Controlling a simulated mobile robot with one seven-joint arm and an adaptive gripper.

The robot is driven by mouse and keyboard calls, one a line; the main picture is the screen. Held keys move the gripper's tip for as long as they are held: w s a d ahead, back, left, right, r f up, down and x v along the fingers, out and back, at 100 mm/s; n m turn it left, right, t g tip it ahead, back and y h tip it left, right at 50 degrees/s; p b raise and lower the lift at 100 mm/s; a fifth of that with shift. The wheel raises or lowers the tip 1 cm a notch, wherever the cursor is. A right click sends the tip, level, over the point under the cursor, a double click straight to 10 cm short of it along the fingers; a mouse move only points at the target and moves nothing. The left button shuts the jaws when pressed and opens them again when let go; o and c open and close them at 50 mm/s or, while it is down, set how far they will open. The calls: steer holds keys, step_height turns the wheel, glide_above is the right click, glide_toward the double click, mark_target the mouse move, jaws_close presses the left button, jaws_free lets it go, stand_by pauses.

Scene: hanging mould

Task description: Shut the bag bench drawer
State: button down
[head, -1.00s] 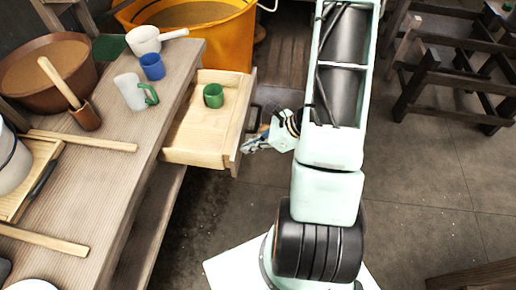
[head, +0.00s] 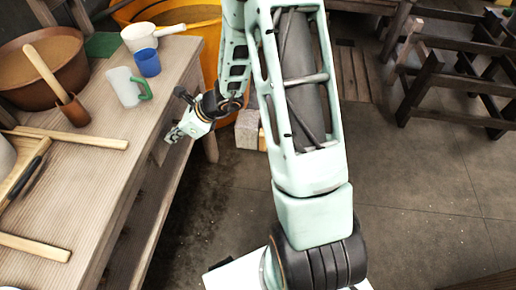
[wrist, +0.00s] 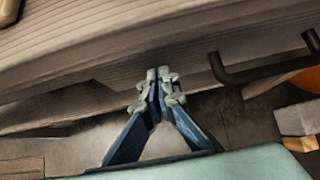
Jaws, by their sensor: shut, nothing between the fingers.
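The bag bench (head: 95,170) is the long wooden bench at the left in the head view. Its drawer front (wrist: 200,62) shows in the wrist view below the bench top, with a dark bar handle (wrist: 262,72) to the right of my fingers. The drawer no longer stands out from the bench; its inside and the green cup in it are hidden. My gripper (wrist: 158,88) is shut and empty, its fingertips at the drawer front, touching or very close. In the head view my gripper (head: 174,134) is beside the bench's right edge.
An orange tub (head: 207,20) is behind. Wooden frames (head: 455,75) stand at right. The floor between is clear.

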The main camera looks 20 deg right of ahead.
steer(key=shift+w+a+r, duration=0.1)
steer(key=shift+w+a, duration=0.4)
steer(key=shift+a, duration=0.25)
steer(key=shift+r, duration=0.1)
